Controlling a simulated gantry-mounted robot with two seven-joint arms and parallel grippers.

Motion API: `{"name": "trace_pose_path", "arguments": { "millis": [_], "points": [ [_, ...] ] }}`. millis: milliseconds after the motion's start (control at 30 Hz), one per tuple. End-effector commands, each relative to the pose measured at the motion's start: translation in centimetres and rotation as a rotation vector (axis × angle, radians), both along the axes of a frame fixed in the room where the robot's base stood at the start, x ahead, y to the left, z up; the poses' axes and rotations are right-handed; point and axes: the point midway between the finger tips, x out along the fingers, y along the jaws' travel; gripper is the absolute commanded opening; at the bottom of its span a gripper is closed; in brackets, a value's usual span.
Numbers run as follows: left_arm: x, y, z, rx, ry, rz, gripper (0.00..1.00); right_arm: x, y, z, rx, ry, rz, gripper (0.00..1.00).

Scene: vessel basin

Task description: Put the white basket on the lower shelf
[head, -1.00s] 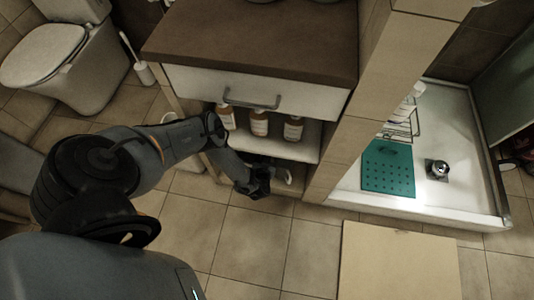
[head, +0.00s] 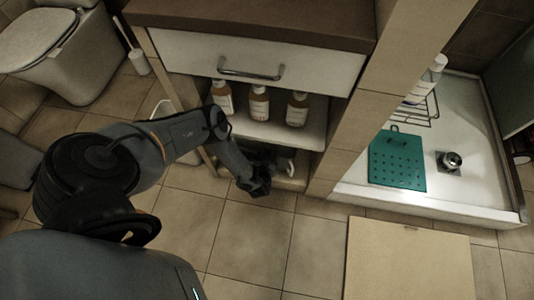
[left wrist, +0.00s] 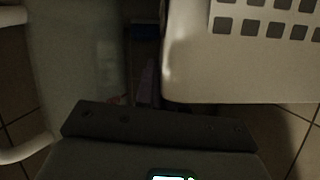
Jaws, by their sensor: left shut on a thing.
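The white basket shows in the left wrist view as a pale wall with rows of square holes (left wrist: 240,75). My left gripper (head: 257,186) is at the front of the lower shelf opening, shut on the white basket. The exact contact is too dark to see. My right gripper is in neither view.
Several brown bottles with white labels (head: 259,104) stand on the upper shelf (head: 270,130), under a closed drawer (head: 250,62). A tiled post (head: 356,122) bounds the cabinet at right. A beige mat (head: 405,262) lies on the floor, which is otherwise clear in front.

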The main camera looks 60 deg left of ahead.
Motion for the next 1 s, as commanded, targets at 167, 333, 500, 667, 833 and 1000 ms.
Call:
{"name": "trace_pose_path", "arguments": {
  "millis": [167, 333, 500, 667, 833, 1000],
  "points": [
    [-0.1, 0.0, 0.0, -0.001, 0.002, -0.002, 0.0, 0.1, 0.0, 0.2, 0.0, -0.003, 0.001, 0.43],
    [-0.1, 0.0, 0.0, -0.002, 0.002, -0.002, 0.34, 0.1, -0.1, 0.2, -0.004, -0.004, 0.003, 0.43],
    [0.0, 0.0, 0.0, -0.002, 0.002, -0.002, 0.34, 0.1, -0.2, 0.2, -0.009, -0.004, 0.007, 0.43],
    [-0.2, -0.2, 0.2, -0.002, 0.002, -0.002, 0.34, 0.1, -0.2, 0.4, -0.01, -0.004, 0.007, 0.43],
    [-0.9, -1.2, 0.9, -0.003, 0.003, -0.004, 0.34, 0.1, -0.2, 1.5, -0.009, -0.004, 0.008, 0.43],
    [-2.6, -3.3, 2.2, -0.004, 0.005, -0.005, 0.34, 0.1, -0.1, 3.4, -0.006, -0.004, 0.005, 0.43]
  ]
}}
